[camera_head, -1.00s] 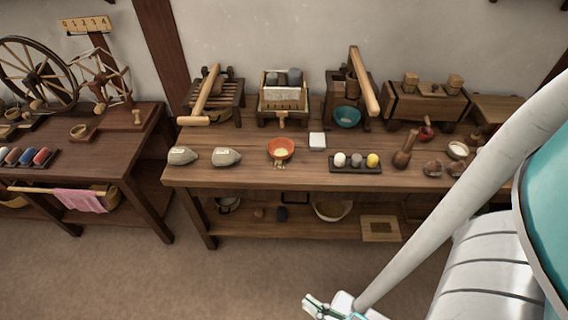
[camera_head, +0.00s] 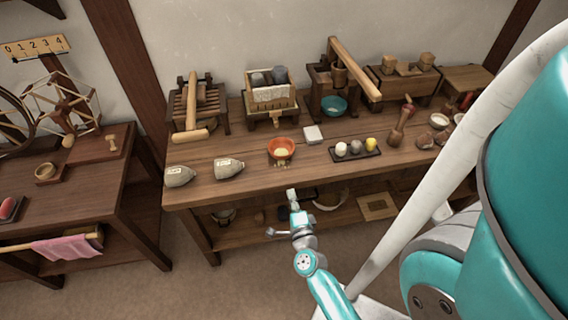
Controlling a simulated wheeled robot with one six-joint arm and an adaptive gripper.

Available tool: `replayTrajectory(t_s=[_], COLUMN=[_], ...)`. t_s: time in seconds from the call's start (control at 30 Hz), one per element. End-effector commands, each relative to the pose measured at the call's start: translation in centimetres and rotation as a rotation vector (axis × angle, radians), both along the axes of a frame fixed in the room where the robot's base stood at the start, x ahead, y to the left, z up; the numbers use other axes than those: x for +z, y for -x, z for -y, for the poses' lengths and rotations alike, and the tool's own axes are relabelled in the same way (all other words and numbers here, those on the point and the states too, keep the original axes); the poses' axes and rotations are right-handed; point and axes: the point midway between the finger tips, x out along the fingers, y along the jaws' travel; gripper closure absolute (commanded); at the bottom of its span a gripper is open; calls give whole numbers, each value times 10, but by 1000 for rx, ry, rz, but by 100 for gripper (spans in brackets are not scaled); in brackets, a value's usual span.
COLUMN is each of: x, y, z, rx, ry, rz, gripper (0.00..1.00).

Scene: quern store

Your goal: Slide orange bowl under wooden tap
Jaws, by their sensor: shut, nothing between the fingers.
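The orange bowl (camera_head: 281,154) stands upright on the wooden table near its front edge, with something pale yellow inside. Small yellowish bits lie at its front. A wooden tap (camera_head: 277,119) sticks out at the front of a wooden box holding a pale block and dark grey pieces. The bowl is in front of the tap, with a short gap of bare table between. My gripper (camera_head: 292,194) is shut and empty. It is at the table's front edge in the picture, below the bowl and apart from it.
A white square block (camera_head: 313,135) is right of the bowl. A dark tray (camera_head: 356,154) with several egg-like pieces lies farther right. A teal bowl (camera_head: 334,105) sits under a press. Table between bowl and stones is clear.

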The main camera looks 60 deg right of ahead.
Motion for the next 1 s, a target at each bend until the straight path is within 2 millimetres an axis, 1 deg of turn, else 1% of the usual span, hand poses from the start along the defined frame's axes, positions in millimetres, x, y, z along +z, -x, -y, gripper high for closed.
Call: replayTrajectory(t_s=[0.03,0.17,0.27,0.8,1.0], x=[0,0,0,0,0], y=[-1,-6,-13,-72,-86], z=[6,15,23,93,109], rx=[-9,-18,-17,-16,-15], ry=[-8,-18,-17,-15,-16], rz=[13,26,25,23,22], gripper=[100,100,100,100,100])
